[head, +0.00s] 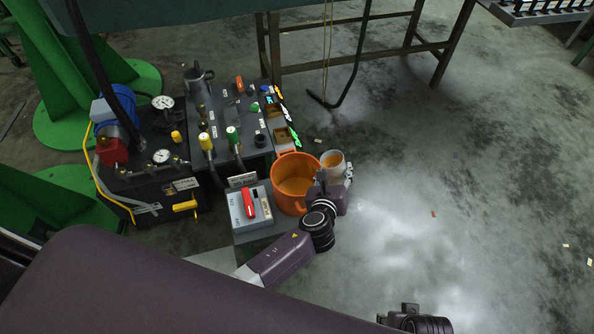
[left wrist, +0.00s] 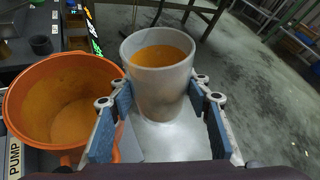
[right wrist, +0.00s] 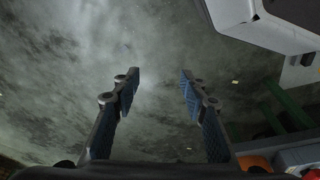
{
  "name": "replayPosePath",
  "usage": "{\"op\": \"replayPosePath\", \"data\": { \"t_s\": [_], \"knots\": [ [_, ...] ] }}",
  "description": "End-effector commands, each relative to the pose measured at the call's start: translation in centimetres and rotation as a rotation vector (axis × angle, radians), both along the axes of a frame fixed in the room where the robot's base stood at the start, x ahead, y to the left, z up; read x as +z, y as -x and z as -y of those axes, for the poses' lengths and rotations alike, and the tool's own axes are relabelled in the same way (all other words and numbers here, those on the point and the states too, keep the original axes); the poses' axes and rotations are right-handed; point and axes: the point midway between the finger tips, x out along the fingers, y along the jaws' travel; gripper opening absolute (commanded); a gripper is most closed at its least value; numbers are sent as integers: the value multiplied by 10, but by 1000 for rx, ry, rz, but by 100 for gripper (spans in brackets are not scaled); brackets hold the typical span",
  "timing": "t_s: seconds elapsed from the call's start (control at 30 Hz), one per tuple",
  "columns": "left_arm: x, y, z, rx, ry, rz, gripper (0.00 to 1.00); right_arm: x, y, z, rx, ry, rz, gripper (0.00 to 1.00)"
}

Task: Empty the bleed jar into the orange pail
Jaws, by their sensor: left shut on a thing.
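The bleed jar (head: 331,158) is a pale grey cup holding orange-brown liquid. It also shows in the left wrist view (left wrist: 160,85), where it looks upright. My left gripper (head: 345,176) is shut on the jar, with its fingers on either side of it in the left wrist view (left wrist: 160,118). The orange pail (head: 284,190) stands just left of the jar, and its open mouth shows in the left wrist view (left wrist: 30,105). The jar is beside the pail, not over it. My right gripper (right wrist: 158,95) is open and empty over the floor.
A grey switch box (head: 240,212) with a red handle sits left of the pail. Behind it is a dark panel (head: 225,120) with valves, small tools and gauges. A table frame (head: 350,55) stands behind. The floor to the right (head: 470,200) is clear.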

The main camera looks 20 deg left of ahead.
Motion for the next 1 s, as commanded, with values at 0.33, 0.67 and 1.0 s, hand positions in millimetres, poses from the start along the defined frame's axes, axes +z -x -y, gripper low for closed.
{"op": "replayPosePath", "data": {
  "t_s": [0.33,0.67,1.0],
  "knots": [
    [-21,0,9,1,-128,-2,17,42,-12,0,-4,-2,29,40],
    [-26,0,18,2,-305,-4,17,57,-12,0,-6,-1,32,40],
    [-27,0,19,2,-325,-5,17,59,-12,0,-6,-1,32,40]
  ]
}}
